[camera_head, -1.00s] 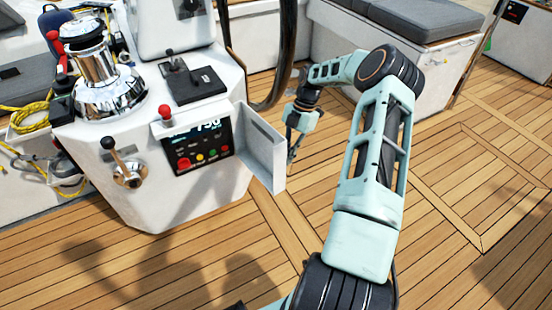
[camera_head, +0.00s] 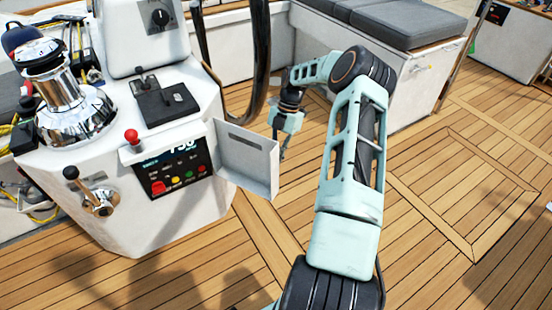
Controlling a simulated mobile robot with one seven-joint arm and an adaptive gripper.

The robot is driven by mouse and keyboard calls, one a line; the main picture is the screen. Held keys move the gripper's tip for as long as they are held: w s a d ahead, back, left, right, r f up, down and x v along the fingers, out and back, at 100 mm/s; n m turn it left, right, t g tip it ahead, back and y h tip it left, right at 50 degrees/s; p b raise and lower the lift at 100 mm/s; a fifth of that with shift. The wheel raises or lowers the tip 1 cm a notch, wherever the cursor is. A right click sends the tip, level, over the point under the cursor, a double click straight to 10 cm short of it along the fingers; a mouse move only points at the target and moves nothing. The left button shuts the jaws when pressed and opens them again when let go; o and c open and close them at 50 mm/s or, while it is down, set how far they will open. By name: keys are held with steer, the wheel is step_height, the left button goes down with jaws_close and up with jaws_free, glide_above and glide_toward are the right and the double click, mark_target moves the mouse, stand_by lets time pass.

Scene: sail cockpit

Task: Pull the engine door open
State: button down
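The engine door (camera_head: 246,160) is a white hinged panel on the right side of the engine control panel (camera_head: 174,170). It stands swung out wide, and its inner face with a raised rim shows. The uncovered panel has a lit display and several coloured buttons. My gripper (camera_head: 281,152) hangs behind and just right of the door's free edge, pointing down. Its fingers are small and partly dark, and I cannot tell how far apart they are. It appears apart from the door.
The white console carries a chrome winch (camera_head: 66,95), a throttle lever (camera_head: 95,195) and a red-knobbed lever (camera_head: 132,138). A dark steering wheel rim (camera_head: 258,60) rises behind. A cushioned bench (camera_head: 400,25) stands at the back right. The wooden deck (camera_head: 440,210) is clear at the right.

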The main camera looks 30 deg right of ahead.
steer(key=shift+w, duration=0.1)
stand_by(0.3)
steer(key=c, duration=2.4)
jaws_free()
steer(key=v, duration=1.2)
